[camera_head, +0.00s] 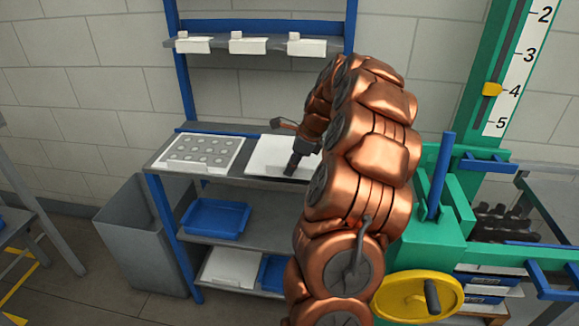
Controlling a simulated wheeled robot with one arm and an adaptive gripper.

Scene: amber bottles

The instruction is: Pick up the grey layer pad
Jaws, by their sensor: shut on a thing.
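My gripper (290,172) points down at the front edge of a pale pad or stack of pads (268,152) on the right of the rack's worktop. It is shut on the pad's front edge, which looks light grey to white here. The pad lies flat or nearly so; I cannot tell whether it is lifted. My copper-coloured arm hides its right side. A pale sheet with rows of grey round spots (200,152) lies to the left on the same worktop, apart from my gripper.
The blue-posted rack has an upper shelf (225,61) with white cards. Below are a blue tray (216,219) and white sheets (231,268). A grey bin (146,240) stands left. A green machine with a yellow handwheel (417,296) stands close right of my arm.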

